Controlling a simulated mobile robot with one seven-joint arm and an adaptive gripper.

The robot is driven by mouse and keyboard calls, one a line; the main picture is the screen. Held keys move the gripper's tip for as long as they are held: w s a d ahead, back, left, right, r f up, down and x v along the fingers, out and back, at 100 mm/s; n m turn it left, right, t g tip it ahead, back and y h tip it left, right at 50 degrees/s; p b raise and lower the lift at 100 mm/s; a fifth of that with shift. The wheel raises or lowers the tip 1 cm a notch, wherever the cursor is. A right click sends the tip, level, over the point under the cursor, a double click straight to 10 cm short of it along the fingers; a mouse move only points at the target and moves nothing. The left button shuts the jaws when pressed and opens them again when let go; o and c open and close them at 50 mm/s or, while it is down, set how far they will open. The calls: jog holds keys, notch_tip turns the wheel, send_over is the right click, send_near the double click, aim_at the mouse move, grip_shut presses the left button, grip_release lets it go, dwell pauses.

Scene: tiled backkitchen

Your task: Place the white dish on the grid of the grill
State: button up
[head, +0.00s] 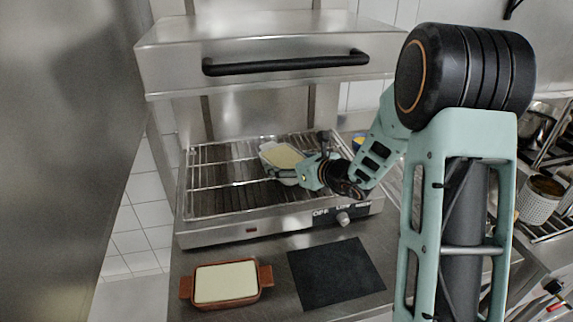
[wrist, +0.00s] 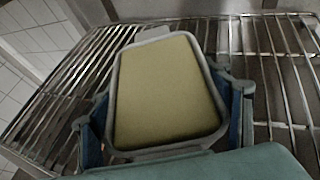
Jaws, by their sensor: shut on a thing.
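The white dish (head: 267,150) has a yellowish filling and is at the right part of the grill's wire grid (head: 225,187) in the head view. It fills the middle of the wrist view (wrist: 166,153), with the grid (wrist: 262,50) around and beneath it. My gripper (head: 295,172) is shut on the dish, with a finger on each side of it in the wrist view (wrist: 165,118). The dish looks level and over the grid. I cannot tell whether its underside touches the bars. The grill (head: 215,236) has a raised steel hood above the grid.
A brown dish (head: 266,275) with pale filling and a black mat (head: 335,273) lie on the counter in front of the grill. The hood (head: 270,50) with its black handle hangs above the grid. The left part of the grid is bare. A shelf with pots (head: 541,200) stands at the right.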

jog(key=shift+f, duration=0.25)
jog(key=shift+f, duration=0.2)
jog(key=o, duration=1.7)
jog(key=shift+r, duration=0.2)
jog(key=shift+s+d+r, duration=0.1)
jog(key=shift+s+d, duration=0.2)
jog(key=v, duration=1.1)
jog(key=shift+s, duration=0.1)
